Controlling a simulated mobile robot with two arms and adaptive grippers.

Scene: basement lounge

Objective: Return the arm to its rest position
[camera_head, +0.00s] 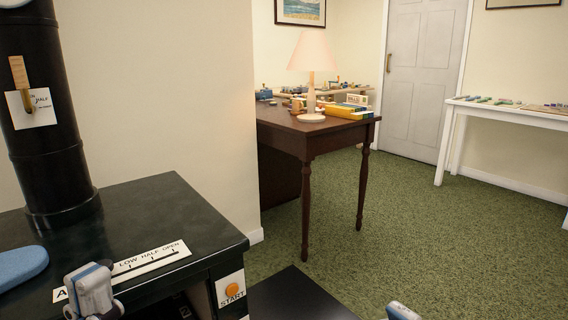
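My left gripper (93,291), grey with blue parts, is at the lower left, over the front edge of the black stove top (150,206). It overlaps the left end of a white scale strip (150,257) that reads "LOW HALF OPEN". I see nothing held in it, but its fingertips are not clear enough to tell open from shut. A small grey and blue piece (402,312) at the bottom edge, right of centre, looks like part of my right gripper. The rest of it is out of the picture.
A black pipe (50,150) with a wooden-handled lever rises from the stove. An orange START button (232,290) is on its front. A brown table (285,123) bears a lamp (313,62). A white table (500,107) stands right. Green carpet (430,240) between is clear.

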